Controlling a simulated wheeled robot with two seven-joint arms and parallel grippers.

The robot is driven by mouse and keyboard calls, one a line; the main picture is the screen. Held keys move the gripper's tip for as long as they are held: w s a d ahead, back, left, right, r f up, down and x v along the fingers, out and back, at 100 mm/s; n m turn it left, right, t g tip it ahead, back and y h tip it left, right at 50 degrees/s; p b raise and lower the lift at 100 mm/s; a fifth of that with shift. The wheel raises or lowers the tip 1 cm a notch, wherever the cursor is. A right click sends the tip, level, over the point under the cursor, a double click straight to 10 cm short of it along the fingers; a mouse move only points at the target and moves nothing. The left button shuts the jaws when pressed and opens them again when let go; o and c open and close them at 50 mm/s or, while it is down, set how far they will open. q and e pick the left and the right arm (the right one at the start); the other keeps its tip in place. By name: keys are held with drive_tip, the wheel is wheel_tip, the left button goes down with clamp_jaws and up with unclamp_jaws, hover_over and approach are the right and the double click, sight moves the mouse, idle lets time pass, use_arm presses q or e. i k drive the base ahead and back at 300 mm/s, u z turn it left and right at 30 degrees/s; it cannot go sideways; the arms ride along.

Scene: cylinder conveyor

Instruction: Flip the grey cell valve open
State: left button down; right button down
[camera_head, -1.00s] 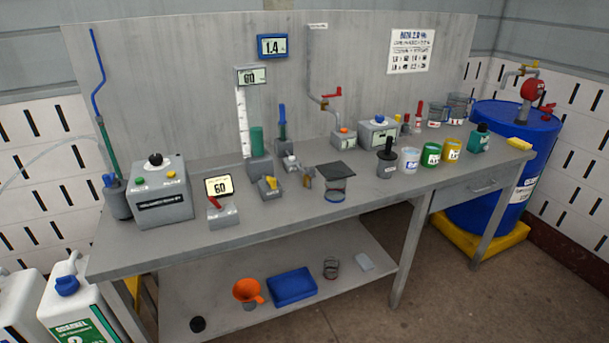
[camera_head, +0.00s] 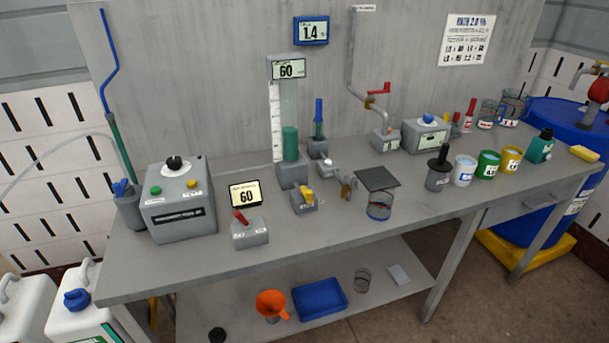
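Several small grey blocks with levers or knobs stand on the grey workbench (camera_head: 420,205); I cannot tell for certain which one is the grey cell valve. One block (camera_head: 250,234) near the front edge has a tilted red lever. Another block (camera_head: 304,204) behind it has a yellow lever. A third block (camera_head: 318,148) further back has an upright blue lever. A small block with a pale knob (camera_head: 326,167) stands by the tall clear column with a green cylinder (camera_head: 290,143). Neither of my grippers is in view.
A grey control box (camera_head: 180,212) with a black knob stands at left. A dark plate (camera_head: 377,179) and glass jar (camera_head: 379,207) stand mid-bench. Colored cups (camera_head: 488,165) line the right side. The front strip between red-lever block and jar is mostly clear.

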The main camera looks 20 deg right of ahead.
sight(353, 181)
drive_tip(key=z, duration=0.25)
drive_tip(key=i, duration=0.8)
drive_tip(key=z, duration=0.65)
